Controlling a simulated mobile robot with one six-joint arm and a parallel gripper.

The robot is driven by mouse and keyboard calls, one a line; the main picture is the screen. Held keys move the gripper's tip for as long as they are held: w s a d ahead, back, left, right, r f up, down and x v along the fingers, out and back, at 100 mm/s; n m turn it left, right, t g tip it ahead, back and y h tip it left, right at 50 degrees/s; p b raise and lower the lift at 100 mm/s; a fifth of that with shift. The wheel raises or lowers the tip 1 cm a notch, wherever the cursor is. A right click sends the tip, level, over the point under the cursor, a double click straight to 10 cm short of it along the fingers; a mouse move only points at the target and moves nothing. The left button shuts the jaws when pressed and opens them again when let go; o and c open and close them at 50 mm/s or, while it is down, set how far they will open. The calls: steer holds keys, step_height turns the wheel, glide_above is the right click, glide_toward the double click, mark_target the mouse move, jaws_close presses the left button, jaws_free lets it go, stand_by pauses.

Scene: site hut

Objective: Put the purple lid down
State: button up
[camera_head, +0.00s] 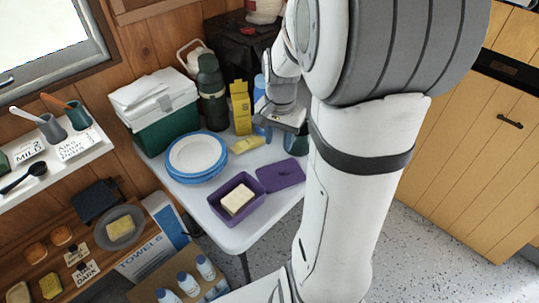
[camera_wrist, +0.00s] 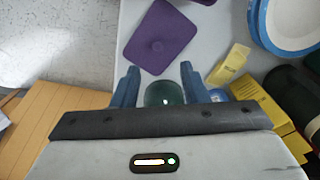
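The purple lid (camera_head: 281,174) lies flat on the white table, just right of the purple box (camera_head: 236,198), which holds a pale yellow block. In the wrist view the lid (camera_wrist: 159,38) shows a small round knob and lies beyond my fingertips, apart from them. My gripper (camera_wrist: 160,75) is open, with its two blue fingers spread and nothing held between them. A dark green cup (camera_wrist: 165,94) shows in the gap between the fingers. In the head view my gripper (camera_head: 281,125) is above the table's back right part, behind the lid, and my arm partly hides it.
Blue-rimmed plates (camera_head: 197,155) are stacked left of the lid. A yellow carton (camera_head: 240,107), a dark green flask (camera_head: 211,92) and a green cooler (camera_head: 162,114) stand behind. A small yellow packet (camera_head: 247,145) lies near my gripper. The table's front strip is clear.

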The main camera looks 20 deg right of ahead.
steer(key=s+a+r+n+t, duration=0.2)
steer(key=s+a+r+n, duration=0.3)
steer(key=s+a+n, duration=0.5)
steer(key=shift+s+a+r, duration=0.25)
steer(key=shift+s+a, duration=0.35)
steer(key=shift+a, duration=0.05)
